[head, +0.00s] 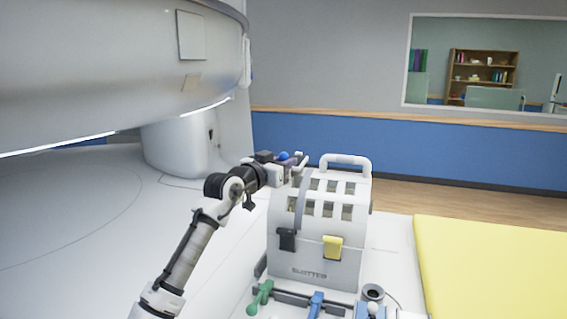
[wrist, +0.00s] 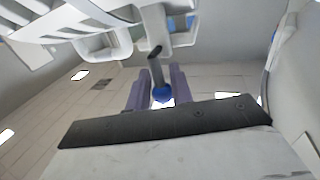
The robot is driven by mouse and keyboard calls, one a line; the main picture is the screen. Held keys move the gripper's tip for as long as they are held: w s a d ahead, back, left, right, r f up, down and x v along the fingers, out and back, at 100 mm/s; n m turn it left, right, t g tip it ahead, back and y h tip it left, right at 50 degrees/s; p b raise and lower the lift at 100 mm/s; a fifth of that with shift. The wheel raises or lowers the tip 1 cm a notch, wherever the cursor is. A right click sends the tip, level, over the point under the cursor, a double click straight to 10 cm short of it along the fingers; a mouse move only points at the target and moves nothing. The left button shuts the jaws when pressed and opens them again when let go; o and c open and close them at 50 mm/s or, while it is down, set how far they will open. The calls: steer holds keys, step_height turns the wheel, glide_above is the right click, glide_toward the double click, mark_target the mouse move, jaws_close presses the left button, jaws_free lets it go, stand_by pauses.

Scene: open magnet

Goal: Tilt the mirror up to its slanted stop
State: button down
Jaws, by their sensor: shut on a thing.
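My gripper (head: 290,162) is at the upper left of the white slotted box (head: 318,258), beside its top. A small blue ball (head: 283,156) shows at my gripper. In the wrist view, the blue ball (wrist: 161,95) sits at the end of a short dark stem (wrist: 155,66), between my two purple-grey fingers (wrist: 158,78). My gripper is shut on this blue-ball lever. I cannot make out the mirror's face or its angle. White slotted parts (wrist: 100,45) fill the top of the wrist view.
The box has a top handle (head: 346,160), a black latch (head: 287,240) and a yellow latch (head: 333,247). Green (head: 260,297) and blue (head: 316,303) levers stand in front of it. The large white machine (head: 110,60) overhangs the left. A yellow pad (head: 490,265) lies right.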

steer(key=shift+d+f+m+g+b, duration=0.15)
steer(key=shift+d+m+g+b, duration=0.15)
steer(key=shift+m+b, duration=0.5)
steer(key=shift+s+d+m+y+b, duration=0.15)
steer(key=shift+m+y, duration=0.1)
steer(key=shift+m, duration=0.3)
steer(key=shift+d+m+y+b, duration=0.15)
steer(key=shift+m+y, duration=0.1)
steer(key=shift+m, duration=0.3)
steer(key=shift+s+d+f+m+g+y+b, duration=0.15)
steer(key=shift+m+y, duration=0.15)
steer(key=shift+m, duration=0.35)
steer(key=shift+d+f+m+g+y+b, duration=0.15)
steer(key=shift+m+y, duration=0.15)
steer(key=shift+m, duration=0.4)
steer(key=shift+s+d+m+g+y+b, duration=0.15)
steer(key=shift+m+y, duration=0.15)
steer(key=shift+m, duration=0.35)
steer(key=shift+w, duration=0.1)
steer(key=c, duration=1.3)
jaws_free()
steer(key=shift+d, duration=0.1)
